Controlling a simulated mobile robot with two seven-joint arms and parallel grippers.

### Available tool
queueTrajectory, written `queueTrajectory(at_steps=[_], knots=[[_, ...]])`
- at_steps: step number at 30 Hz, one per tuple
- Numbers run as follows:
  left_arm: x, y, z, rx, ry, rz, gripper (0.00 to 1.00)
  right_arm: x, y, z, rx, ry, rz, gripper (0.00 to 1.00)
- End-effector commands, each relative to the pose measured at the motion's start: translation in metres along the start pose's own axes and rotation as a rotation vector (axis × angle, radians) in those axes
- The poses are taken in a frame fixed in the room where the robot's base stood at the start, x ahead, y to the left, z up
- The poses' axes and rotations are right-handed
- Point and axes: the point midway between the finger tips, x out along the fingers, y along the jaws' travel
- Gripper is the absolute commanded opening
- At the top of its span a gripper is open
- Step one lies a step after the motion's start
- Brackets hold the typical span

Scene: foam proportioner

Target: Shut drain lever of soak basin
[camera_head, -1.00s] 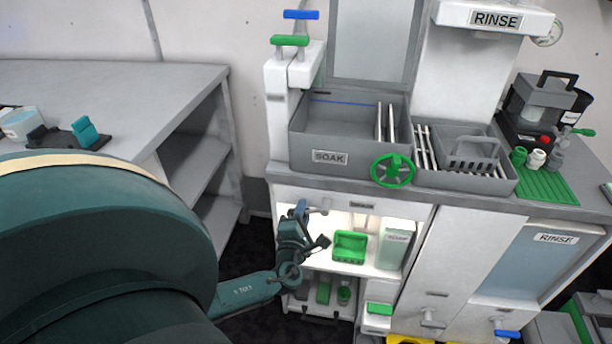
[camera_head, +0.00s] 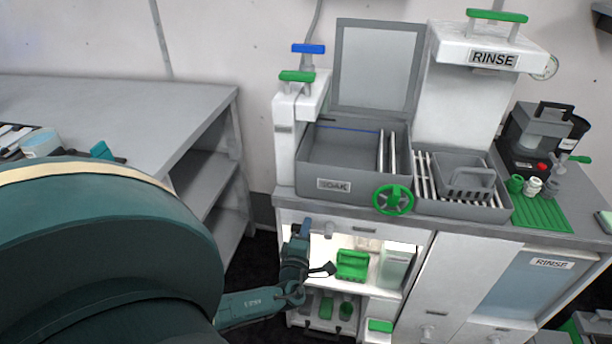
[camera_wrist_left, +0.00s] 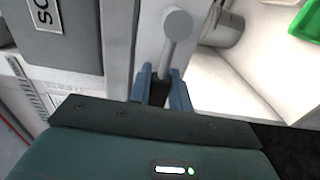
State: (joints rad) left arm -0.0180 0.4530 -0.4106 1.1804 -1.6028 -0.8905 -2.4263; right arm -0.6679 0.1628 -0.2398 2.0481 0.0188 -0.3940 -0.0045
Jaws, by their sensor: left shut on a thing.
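The soak basin (camera_head: 306,179) is a grey open tub with a SOAK label on its front; part of that label shows in the left wrist view. Below its front left is the drain lever, a grey bar with a round end (camera_head: 328,230). In the left wrist view the lever (camera_wrist_left: 177,35) runs from its round end down between my fingers. My left gripper (camera_head: 305,229) is shut on the lever's other part, its blue fingers (camera_wrist_left: 160,86) on either side. The exact contact is partly hidden. My right gripper is not in view.
A green handwheel (camera_head: 393,200) sticks out at the basin's front right. The lit shelf below holds a green tray (camera_head: 352,265) and a pale container (camera_head: 396,266). A grey table (camera_head: 190,110) stands to the left, with a gap of dark floor before the cabinet.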

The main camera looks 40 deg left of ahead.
Motion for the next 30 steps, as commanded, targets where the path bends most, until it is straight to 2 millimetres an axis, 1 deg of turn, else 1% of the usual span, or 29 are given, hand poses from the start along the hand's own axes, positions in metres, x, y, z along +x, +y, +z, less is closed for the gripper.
queueTrajectory(at_steps=[1,5,6,13,20,23,26,30], knots=[[0.002,0.003,0.0,0.004,0.001,0.008,0.0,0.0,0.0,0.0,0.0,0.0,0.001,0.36],[0.002,0.003,0.0,0.004,0.001,0.008,0.0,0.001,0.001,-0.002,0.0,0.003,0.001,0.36],[0.002,0.003,0.0,0.004,0.001,0.008,0.23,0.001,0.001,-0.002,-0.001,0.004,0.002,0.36],[0.001,0.002,0.0,0.002,0.0,0.004,0.42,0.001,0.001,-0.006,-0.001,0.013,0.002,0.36],[0.0,0.001,0.0,0.001,-0.001,0.002,0.42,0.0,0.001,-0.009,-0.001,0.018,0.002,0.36],[-0.006,0.001,0.0,0.001,-0.001,0.001,0.42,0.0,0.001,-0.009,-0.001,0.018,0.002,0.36],[-0.019,0.001,0.0,0.0,-0.002,0.0,0.42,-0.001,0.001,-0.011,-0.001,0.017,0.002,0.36],[-0.05,0.0,0.0,0.001,-0.003,-0.002,0.42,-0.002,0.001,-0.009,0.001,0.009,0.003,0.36]])
